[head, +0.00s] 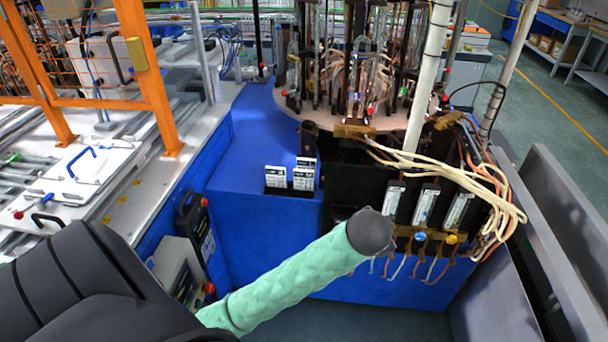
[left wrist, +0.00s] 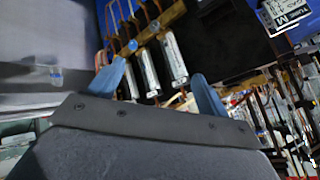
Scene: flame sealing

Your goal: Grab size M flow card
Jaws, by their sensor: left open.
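Three small white flow cards stand in a dark holder on the blue bench in the head view: a left one (head: 275,177), a front right one (head: 303,180) and one behind it (head: 306,163). Their size letters are too small to read there. In the left wrist view, a white card (left wrist: 285,12) marked M shows at the top right corner, partly cut off. My left gripper (left wrist: 163,64) is open and empty, its blue fingers wide apart and clear of the card. In the head view my left arm's end hides its fingers. My right gripper is not in view.
Several glass-tube flow meters (head: 425,205) with coloured knobs and copper pipes line the dark panel right of the cards. The blue bench top (head: 240,150) left of the cards is clear.

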